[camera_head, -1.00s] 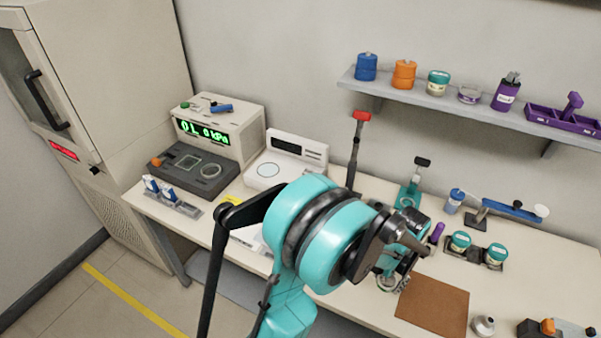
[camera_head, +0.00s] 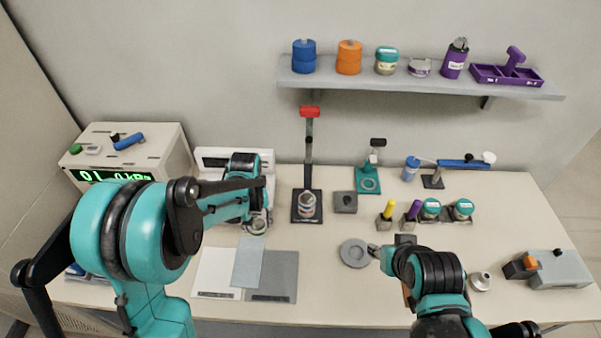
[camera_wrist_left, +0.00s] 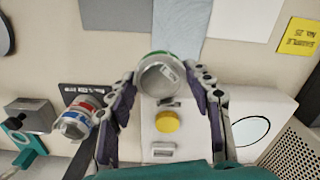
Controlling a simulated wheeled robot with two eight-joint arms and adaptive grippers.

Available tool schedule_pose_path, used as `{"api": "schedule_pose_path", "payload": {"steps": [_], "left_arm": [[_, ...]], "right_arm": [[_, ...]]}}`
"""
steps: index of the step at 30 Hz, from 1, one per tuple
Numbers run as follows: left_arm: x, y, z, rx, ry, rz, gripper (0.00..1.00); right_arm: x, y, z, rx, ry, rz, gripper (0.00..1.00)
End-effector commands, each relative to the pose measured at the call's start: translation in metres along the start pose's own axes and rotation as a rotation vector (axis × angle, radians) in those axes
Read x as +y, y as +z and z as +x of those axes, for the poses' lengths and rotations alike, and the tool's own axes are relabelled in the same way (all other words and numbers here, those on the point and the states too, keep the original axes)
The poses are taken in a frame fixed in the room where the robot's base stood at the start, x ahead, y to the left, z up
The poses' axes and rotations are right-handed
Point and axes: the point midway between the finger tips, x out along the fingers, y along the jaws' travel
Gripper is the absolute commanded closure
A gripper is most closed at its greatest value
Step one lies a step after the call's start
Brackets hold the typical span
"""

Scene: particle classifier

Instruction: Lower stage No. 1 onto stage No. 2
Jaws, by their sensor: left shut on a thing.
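My left gripper (camera_head: 258,222) is shut on a short metal cylinder with a green band, a stage (camera_head: 257,224). In the left wrist view the stage (camera_wrist_left: 160,75) sits between the two fingers (camera_wrist_left: 163,92), held above the table. A stack of stages with red and blue bands (camera_head: 307,203) stands on the dark base of the red-topped post, to the right of the held stage. The stack also shows at the left of the left wrist view (camera_wrist_left: 82,117). Stage numbers are too small to read. My right gripper (camera_head: 378,251) is beside a grey disc (camera_head: 353,254); its fingers are unclear.
The post with a red top (camera_head: 309,140) rises behind the stack. A grey block (camera_head: 345,202) and a teal stand (camera_head: 368,180) are right of it. White and grey sheets (camera_head: 272,278) lie in front of the held stage. A shelf (camera_head: 420,84) hangs above.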

Motion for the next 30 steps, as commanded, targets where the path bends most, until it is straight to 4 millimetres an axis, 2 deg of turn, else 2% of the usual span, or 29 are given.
{"api": "schedule_pose_path", "payload": {"steps": [1,5,9,15,18,24,30], "left_arm": [[0.012,-0.008,-0.009,0.0,0.0,-0.065,0.83],[0.044,-0.026,-0.023,-0.001,0.0,-0.291,0.83],[0.086,-0.045,-0.04,-0.001,-0.001,-0.573,0.83],[0.14,-0.062,-0.058,-0.001,-0.001,-0.944,0.83],[0.16,-0.065,-0.064,-0.001,-0.002,-1.078,0.83],[0.178,-0.068,-0.068,-0.001,-0.002,-1.213,0.83],[0.18,-0.068,-0.061,-0.001,-0.002,-1.23,0.83]], "right_arm": [[0.0,-0.005,-0.007,0.0,0.0,0.0,0.6],[0.0,-0.012,-0.017,0.0,0.0,0.0,0.6],[0.0,-0.021,-0.029,0.0,0.0,0.0,0.6],[0.0,-0.031,-0.044,0.0,0.0,0.0,0.6],[0.0,-0.035,-0.048,0.0,0.0,0.0,0.6],[0.0,-0.037,-0.052,0.0,0.0,0.0,0.6],[0.0,-0.034,-0.048,0.0,0.0,0.0,0.6]]}}
